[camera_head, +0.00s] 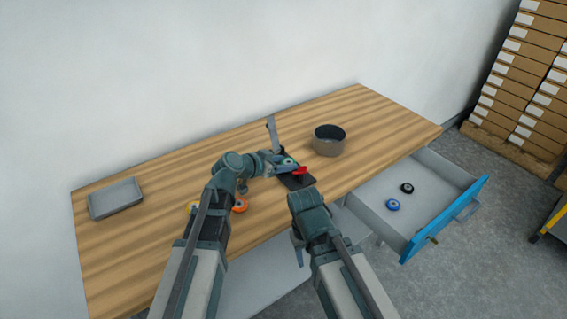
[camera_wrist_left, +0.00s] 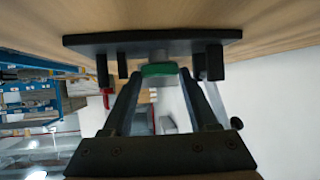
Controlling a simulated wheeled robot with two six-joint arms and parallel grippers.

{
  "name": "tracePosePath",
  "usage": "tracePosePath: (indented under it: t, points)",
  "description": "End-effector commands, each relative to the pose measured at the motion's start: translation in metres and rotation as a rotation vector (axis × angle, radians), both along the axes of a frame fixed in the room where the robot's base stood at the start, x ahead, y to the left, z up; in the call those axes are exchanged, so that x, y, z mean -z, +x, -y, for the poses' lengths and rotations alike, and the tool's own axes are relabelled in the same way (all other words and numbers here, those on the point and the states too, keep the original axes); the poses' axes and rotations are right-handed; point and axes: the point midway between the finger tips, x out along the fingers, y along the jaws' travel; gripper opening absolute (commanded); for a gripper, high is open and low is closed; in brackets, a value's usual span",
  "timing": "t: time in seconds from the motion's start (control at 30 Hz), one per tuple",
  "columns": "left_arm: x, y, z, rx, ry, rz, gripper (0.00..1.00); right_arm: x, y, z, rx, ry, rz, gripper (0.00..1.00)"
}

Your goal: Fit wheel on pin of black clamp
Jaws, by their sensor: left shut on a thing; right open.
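The black clamp (camera_head: 299,183) lies near the table's front edge, with a red part (camera_head: 300,170) on top. My left gripper (camera_head: 286,164) is over it, shut on a green wheel (camera_head: 289,160). In the left wrist view the green wheel (camera_wrist_left: 158,70) sits between the fingertips, close to the clamp's black base (camera_wrist_left: 150,42). A grey round piece (camera_wrist_left: 155,55) shows between wheel and base. I cannot tell whether the wheel is around the pin. My right gripper (camera_head: 298,248) is open and empty, low in front of the table edge, partly hidden by its arm.
An orange wheel (camera_head: 240,205) and a yellow one (camera_head: 193,207) lie left of the clamp, near my left arm. A dark round bowl (camera_head: 329,141) stands behind right. The open drawer (camera_head: 425,203) holds black and blue wheels.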

Motion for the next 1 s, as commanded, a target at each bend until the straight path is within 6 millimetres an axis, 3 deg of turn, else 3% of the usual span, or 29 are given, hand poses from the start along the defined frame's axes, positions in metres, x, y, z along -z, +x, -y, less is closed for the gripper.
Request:
tracePosePath:
  t: [0.17, 0.2, 0.37, 0.83, 1.0]
  points:
    - [0.0, 0.0, 0.0, 0.0, 0.0, 0.0, 0.06, 0.0, 0.0, 0.0, 0.0, 0.0, 0.0, 0.5]
    - [0.0, 0.0, 0.0, 0.0, 0.0, 0.0, 0.67, 0.0, 0.0, 0.0, 0.0, 0.0, 0.0, 0.5]
    - [0.0, 0.0, 0.0, 0.001, 0.0, 0.0, 0.94, 0.0, 0.0, 0.0, 0.0, 0.0, 0.0, 0.5]
    - [-0.001, -0.004, 0.001, 0.008, -0.001, -0.003, 0.94, -0.002, 0.0, 0.0, 0.0, 0.0, 0.0, 0.5]
    - [-0.015, -0.019, -0.012, 0.002, -0.003, -0.004, 0.94, -0.015, 0.0, 0.0, 0.0, 0.0, 0.0, 0.5]
